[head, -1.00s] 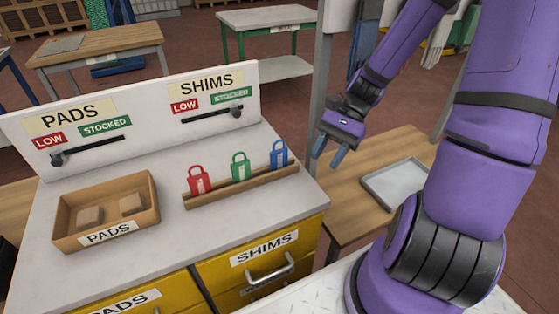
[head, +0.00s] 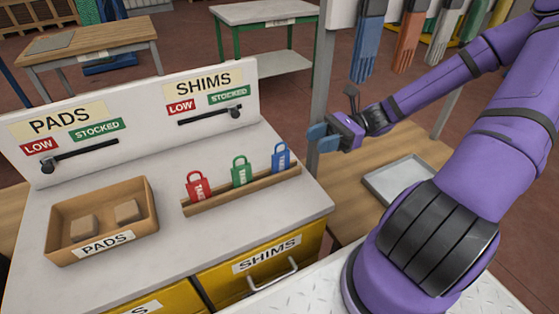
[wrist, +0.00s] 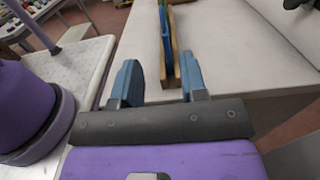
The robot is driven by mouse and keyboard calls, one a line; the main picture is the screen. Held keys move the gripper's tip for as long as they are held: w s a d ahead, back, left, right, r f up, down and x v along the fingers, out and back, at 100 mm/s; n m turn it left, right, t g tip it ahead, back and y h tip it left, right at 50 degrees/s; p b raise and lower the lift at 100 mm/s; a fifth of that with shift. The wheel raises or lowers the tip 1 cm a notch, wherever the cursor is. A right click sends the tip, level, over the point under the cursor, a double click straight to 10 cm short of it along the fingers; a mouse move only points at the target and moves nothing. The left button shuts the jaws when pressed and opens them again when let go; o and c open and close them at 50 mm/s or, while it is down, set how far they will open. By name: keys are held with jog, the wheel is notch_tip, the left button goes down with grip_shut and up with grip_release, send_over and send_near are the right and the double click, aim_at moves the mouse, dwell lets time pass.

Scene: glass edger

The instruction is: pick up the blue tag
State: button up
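The blue tag (head: 281,157) stands upright at the right end of a wooden rack (head: 243,192) on the white counter. It shows edge-on in the wrist view (wrist: 166,42), beyond my fingertips. A green tag (head: 241,172) and a red tag (head: 197,186) stand to its left in the same rack. My gripper (head: 318,140) is to the right of the blue tag, apart from it, with its fingers pointing left toward the rack. In the wrist view, my gripper (wrist: 160,80) is open, with a wide empty gap between its blue fingers.
A cardboard box (head: 103,222) with pads stands on the counter's left. The sign board (head: 140,115) with sliding levers rises behind the rack. A grey post (head: 324,85) stands close to my gripper. A grey tray (head: 398,180) lies on the wooden table at right.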

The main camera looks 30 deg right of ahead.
aim_at(281, 152)
jog(key=a, duration=0.5)
jog(key=shift+w+a+f, duration=0.15)
jog(key=shift+a, duration=1.15)
jog(key=shift+w+a+f, duration=0.1)
jog(key=shift+a+f, duration=0.05)
jog(key=shift+a, duration=1.15)
jog(key=shift+c, duration=0.2)
grip_shut()
